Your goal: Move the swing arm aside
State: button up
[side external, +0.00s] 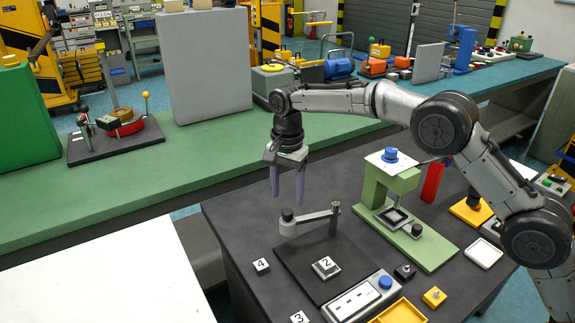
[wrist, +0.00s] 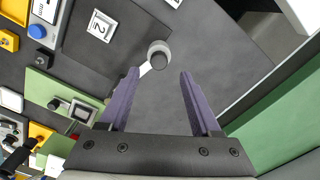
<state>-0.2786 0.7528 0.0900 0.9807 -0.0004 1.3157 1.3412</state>
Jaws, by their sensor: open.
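One end is a round grey piece with a black knob (side external: 287,214); the other meets an upright grey post (side external: 335,217). My gripper (side external: 287,198) is open and empty, pointing down above the knob end. In the wrist view the knob (wrist: 159,51) lies just beyond and between the fingertips (wrist: 159,73), apart from them as far as I can tell. The left finger hides part of the bar. A block marked 2 (side external: 326,267) sits on the plate in front of the bar.
A green press-like stand (side external: 385,200) is right of the plate. A grey box with a blue button (side external: 360,296), a yellow tray (side external: 400,312) and blocks marked 4 (side external: 261,266) and 3 (side external: 299,318) lie around it. The table left of the knob looks clear.

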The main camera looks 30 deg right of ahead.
notch_tip(320, 180, up, 8)
jog(key=shift+r, duration=0.25)
dwell(0.4)
